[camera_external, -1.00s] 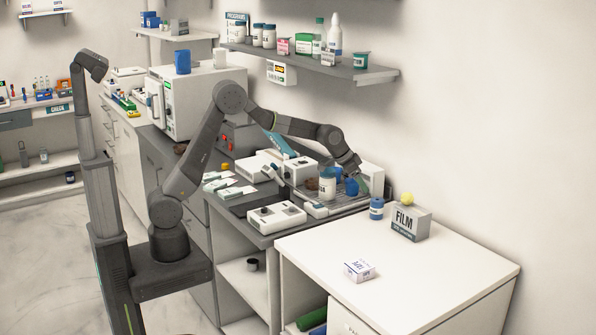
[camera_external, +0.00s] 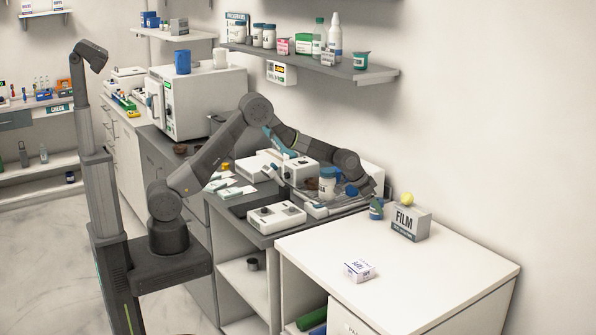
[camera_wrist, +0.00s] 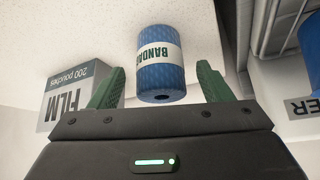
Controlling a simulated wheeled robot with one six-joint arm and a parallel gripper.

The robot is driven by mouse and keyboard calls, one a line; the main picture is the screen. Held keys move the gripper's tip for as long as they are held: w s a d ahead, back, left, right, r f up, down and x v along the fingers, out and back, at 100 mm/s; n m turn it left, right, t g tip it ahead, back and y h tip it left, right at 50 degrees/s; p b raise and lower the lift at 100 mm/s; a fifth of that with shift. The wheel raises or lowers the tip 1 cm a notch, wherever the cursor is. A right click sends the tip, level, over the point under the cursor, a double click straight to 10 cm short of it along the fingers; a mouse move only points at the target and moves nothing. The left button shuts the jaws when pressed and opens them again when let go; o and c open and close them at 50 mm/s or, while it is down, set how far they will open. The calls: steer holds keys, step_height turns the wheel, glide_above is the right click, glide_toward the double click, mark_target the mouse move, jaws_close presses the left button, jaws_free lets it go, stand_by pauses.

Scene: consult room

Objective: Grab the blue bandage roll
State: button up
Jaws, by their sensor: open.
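The blue bandage roll (camera_wrist: 162,80) has a white label with dark lettering. In the wrist view it lies just ahead of my gripper, between the lines of the two green fingers. My gripper (camera_wrist: 160,88) is open and empty. In the external view the roll (camera_external: 376,211) stands on the white cabinet top near its back left corner, left of the film box. My gripper (camera_external: 372,200) is right at the roll there and partly covers it. I cannot tell whether a finger touches it.
The grey film box (camera_external: 408,222) with a yellow ball (camera_external: 407,198) on it stands close to the right of the roll. A small white box (camera_external: 359,270) lies nearer the front. The counter at left is crowded. The white cabinet top (camera_external: 450,275) is otherwise clear.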

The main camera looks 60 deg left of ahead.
steer(key=shift+x, duration=1.3)
steer(key=c, duration=1.1)
steer(key=shift+o, duration=0.2)
